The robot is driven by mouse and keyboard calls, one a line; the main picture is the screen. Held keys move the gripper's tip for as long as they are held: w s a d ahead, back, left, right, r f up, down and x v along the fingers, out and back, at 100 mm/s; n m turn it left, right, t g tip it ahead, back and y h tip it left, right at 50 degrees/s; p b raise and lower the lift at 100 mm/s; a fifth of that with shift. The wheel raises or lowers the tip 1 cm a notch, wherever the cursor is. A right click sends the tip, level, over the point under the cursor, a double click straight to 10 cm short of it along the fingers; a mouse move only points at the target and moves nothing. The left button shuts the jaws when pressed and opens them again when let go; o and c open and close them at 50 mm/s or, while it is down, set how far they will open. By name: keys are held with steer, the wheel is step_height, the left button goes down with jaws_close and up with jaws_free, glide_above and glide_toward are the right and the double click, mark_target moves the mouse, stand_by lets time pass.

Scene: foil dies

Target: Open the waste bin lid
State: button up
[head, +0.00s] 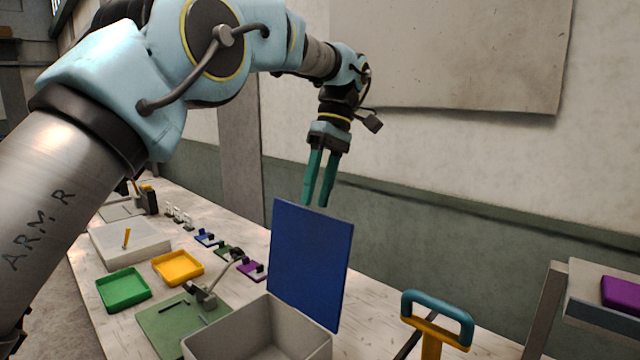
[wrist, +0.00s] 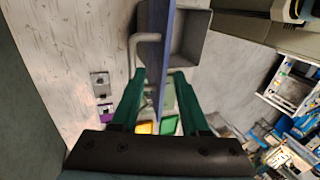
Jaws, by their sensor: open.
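The waste bin is a grey open-topped box (head: 258,335) at the front of the bench. Its blue lid (head: 312,262) stands upright at the bin's back edge, so the bin's mouth is uncovered. The wrist view shows the lid (wrist: 153,45) nearly edge-on and the grey bin (wrist: 190,38) beside it. My gripper (head: 316,203) is just above and behind the lid's top edge, with its green fingers pointing down. In the wrist view my gripper (wrist: 158,76) has its fingers apart, one on either side of the lid in the picture. Contact with the lid cannot be told.
A green tray (head: 123,290), a yellow tray (head: 178,267) and a green plate with a small clamp (head: 205,295) lie left of the bin. A teal-topped yellow handle (head: 437,318) stands to the right. The wall (head: 450,160) rises behind the bench.

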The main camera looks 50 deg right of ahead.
steer(key=shift+v, duration=1.4)
steer(key=shift+c, duration=0.3)
